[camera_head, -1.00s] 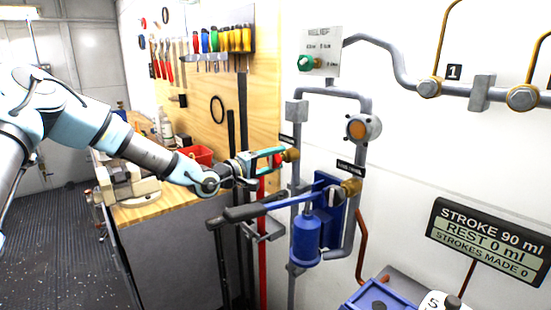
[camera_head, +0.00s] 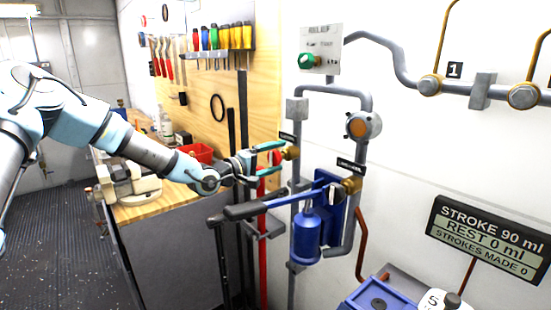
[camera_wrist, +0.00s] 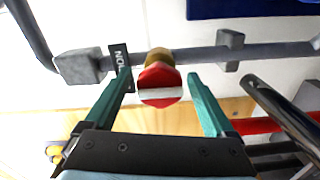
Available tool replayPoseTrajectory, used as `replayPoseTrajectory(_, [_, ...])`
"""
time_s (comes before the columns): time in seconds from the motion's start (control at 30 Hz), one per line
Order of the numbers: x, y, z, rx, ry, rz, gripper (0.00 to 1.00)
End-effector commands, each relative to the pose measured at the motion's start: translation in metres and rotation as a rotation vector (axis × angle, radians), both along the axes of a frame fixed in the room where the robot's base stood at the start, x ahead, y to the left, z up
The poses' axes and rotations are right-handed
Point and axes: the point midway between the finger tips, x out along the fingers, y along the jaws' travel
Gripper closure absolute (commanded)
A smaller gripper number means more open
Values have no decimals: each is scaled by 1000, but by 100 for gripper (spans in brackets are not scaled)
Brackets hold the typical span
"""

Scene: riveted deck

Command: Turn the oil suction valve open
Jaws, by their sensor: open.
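The suction valve has a brass body (camera_head: 292,153) on the left grey pipe, beside a small black label. Its round red handle with a white stripe (camera_wrist: 160,84) faces the wrist camera. In the wrist view the label (camera_wrist: 121,66) shows only part of its lettering. My gripper (camera_head: 274,158) is open, with its teal fingers on either side of the red handle. In the wrist view my gripper (camera_wrist: 163,78) shows a clear gap between each finger and the handle.
A blue hand pump (camera_head: 306,236) with a long lever (camera_head: 262,207) sits just below my gripper. A second brass valve (camera_head: 351,185) is at its right. A workbench (camera_head: 150,207) stands at left. A display (camera_head: 487,238) reads REST 0 ml and STROKES MADE 0.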

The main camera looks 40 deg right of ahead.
Motion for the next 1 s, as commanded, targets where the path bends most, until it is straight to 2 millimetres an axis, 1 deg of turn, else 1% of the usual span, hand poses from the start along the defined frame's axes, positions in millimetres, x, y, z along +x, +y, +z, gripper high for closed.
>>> replayPoseTrajectory(0.07, [0, 1, 0, 0, -1, 0, 11])
replayPoseTrajectory(0.17, [1, 9, -2, 0, -1, 0, 11])
replayPoseTrajectory(0.27, [2, 25, -3, 1, -2, 2, 11])
replayPoseTrajectory(0.5, [5, 73, -3, 1, -1, 3, 11])
replayPoseTrajectory(0.6, [6, 89, -3, 1, -2, 2, 11])
replayPoseTrajectory(0.7, [6, 100, -1, 0, 0, 2, 11])
replayPoseTrajectory(0.83, [6, 107, 0, -1, 0, 0, 11])
replayPoseTrajectory(1.0, [6, 108, 0, 0, 0, 0, 11])
